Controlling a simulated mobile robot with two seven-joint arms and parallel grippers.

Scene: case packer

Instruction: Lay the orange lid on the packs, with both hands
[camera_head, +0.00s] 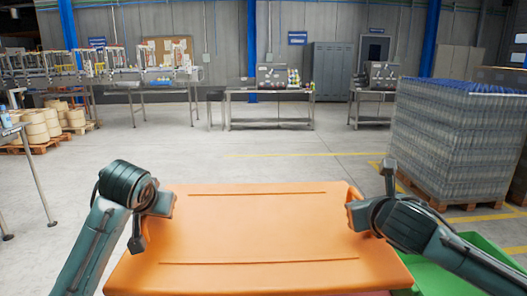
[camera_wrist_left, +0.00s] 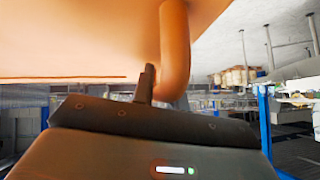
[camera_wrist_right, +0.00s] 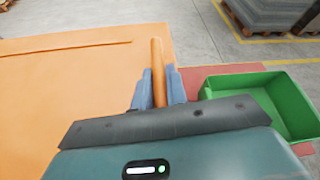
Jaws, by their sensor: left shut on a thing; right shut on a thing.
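The wide orange lid (camera_head: 260,230) spans the lower middle of the head view, with two long ridges across its top. My left gripper (camera_head: 165,205) is shut on its left edge; in the left wrist view a finger (camera_wrist_left: 147,82) lies against the lid's rounded rim (camera_wrist_left: 175,50). My right gripper (camera_head: 357,214) is shut on its right edge. In the right wrist view the two fingers (camera_wrist_right: 157,88) close on the lid's upright rim from both sides. No packs show under the lid, and what lies beneath it is hidden.
A green bin (camera_head: 465,262) stands at lower right, partly behind my right arm; it also shows in the right wrist view (camera_wrist_right: 255,95). A pallet stacked with wrapped bottles (camera_head: 455,135) stands farther right. Benches (camera_head: 270,95) line the back. The floor ahead is clear.

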